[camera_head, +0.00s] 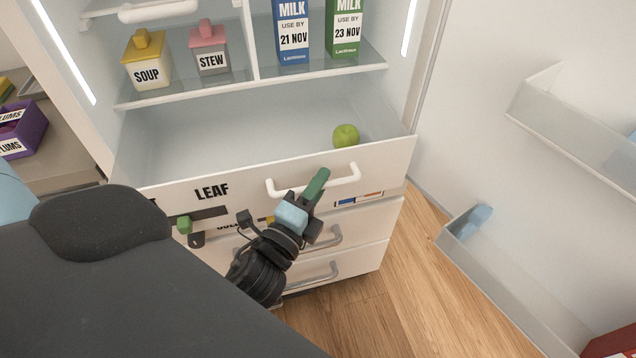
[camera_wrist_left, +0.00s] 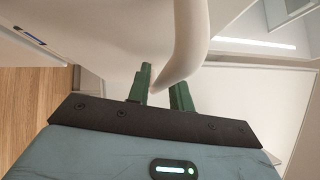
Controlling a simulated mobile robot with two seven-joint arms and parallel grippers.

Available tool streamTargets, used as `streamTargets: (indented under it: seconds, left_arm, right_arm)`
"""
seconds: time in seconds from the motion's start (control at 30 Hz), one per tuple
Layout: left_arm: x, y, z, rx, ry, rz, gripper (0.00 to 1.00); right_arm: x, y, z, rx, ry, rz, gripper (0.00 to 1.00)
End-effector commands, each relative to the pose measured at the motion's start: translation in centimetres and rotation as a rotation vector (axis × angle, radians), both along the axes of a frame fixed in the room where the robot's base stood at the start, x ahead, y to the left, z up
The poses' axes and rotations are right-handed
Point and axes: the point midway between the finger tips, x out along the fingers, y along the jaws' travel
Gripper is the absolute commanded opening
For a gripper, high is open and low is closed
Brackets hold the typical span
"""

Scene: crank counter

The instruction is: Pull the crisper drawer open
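The top drawer (camera_head: 235,178), white and marked LEAF, is at the bottom of the open fridge. Its front looks roughly in line with the drawers below. Its white handle (camera_head: 345,181) is at the right half of the front. My left gripper (camera_head: 316,184) is at the middle of this handle, its green fingers up against it. In the left wrist view the fingers (camera_wrist_left: 161,90) stand apart, with the curved white handle (camera_wrist_left: 186,45) passing at the gap between them. I cannot tell whether either finger touches it. My right gripper is not in view.
A green apple (camera_head: 346,136) lies behind the drawer front. Two lower drawers with grey handles (camera_head: 322,274) are below. The shelf above holds soup (camera_head: 146,62) and stew (camera_head: 210,50) containers and milk cartons (camera_head: 292,32). The open door with bins (camera_head: 575,112) stands at the right.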

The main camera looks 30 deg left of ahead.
Motion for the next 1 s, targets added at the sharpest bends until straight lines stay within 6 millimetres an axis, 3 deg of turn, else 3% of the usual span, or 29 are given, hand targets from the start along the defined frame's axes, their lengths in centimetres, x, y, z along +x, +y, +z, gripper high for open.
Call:
streamTargets:
  seconds: [0.1, 0.47, 0.73, 1.0]
  left_arm:
    - [0.0, 0.0, 0.0, 0.0, 0.0, 0.0, 0.34]
    - [-0.6, 0.0, -0.2, -0.001, 0.0, 0.0, 0.34]
    - [-4.4, -0.3, -0.9, -0.002, 0.005, 0.0, 0.34]
    - [-7.3, -0.5, -1.2, -0.001, 0.003, 0.0, 0.34]
  right_arm:
    - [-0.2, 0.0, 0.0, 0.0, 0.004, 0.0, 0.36]
    - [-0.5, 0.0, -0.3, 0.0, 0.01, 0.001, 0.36]
    - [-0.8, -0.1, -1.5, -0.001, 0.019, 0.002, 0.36]
    - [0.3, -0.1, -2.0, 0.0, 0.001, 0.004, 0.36]
